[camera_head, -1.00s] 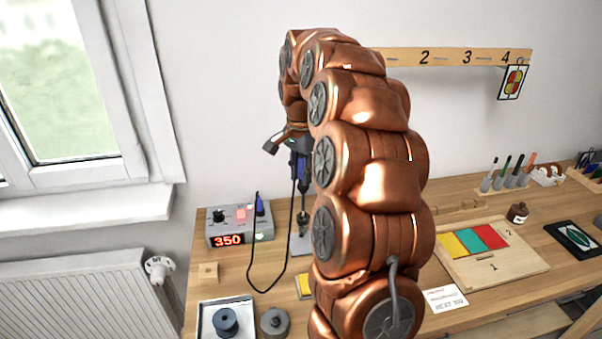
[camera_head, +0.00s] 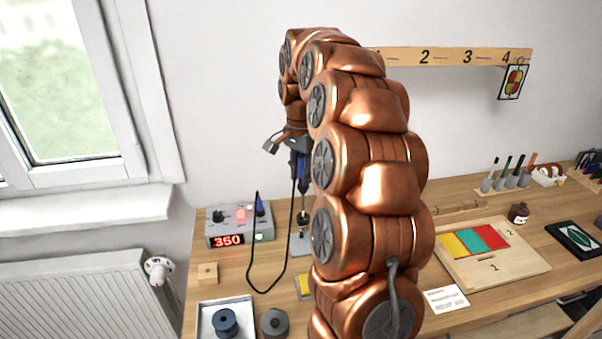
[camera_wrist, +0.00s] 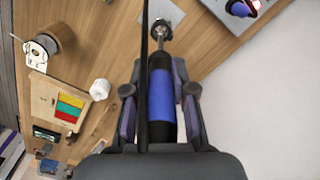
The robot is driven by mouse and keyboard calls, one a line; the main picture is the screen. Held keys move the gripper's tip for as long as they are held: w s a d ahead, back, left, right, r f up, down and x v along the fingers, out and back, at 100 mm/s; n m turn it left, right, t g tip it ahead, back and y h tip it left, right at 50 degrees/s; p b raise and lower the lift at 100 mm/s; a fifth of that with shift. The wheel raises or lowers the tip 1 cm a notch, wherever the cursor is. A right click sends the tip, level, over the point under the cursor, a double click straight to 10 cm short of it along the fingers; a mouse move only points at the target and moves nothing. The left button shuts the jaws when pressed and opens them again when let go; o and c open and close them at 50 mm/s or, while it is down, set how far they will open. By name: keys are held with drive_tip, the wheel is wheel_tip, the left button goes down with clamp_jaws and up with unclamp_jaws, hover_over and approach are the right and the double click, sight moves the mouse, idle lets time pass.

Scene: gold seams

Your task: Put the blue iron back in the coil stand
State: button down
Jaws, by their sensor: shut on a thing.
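My gripper (camera_wrist: 160,108) is shut on the blue iron (camera_wrist: 161,95), which has a blue sleeve, a dark body and a metal shaft. In the head view the gripper (camera_head: 290,150) holds the iron (camera_head: 301,168) upright, tip down, above the coil stand (camera_head: 298,243). The stand's grey base shows beside my arm, which hides part of it. In the wrist view the iron's tip points at the stand (camera_wrist: 151,17) near the top edge. I cannot tell whether the tip is inside the coil.
The station reading 350 (camera_head: 238,229) stands left of the stand, with a black cord looping to the iron. A tray with a spool (camera_head: 224,322) and a grey round tin (camera_head: 274,323) lie in front. A board with coloured panels (camera_head: 490,255) lies right of my arm.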

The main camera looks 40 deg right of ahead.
wheel_tip(320, 180, down, 10)
drive_tip(key=b, duration=0.7)
idle(6.8)
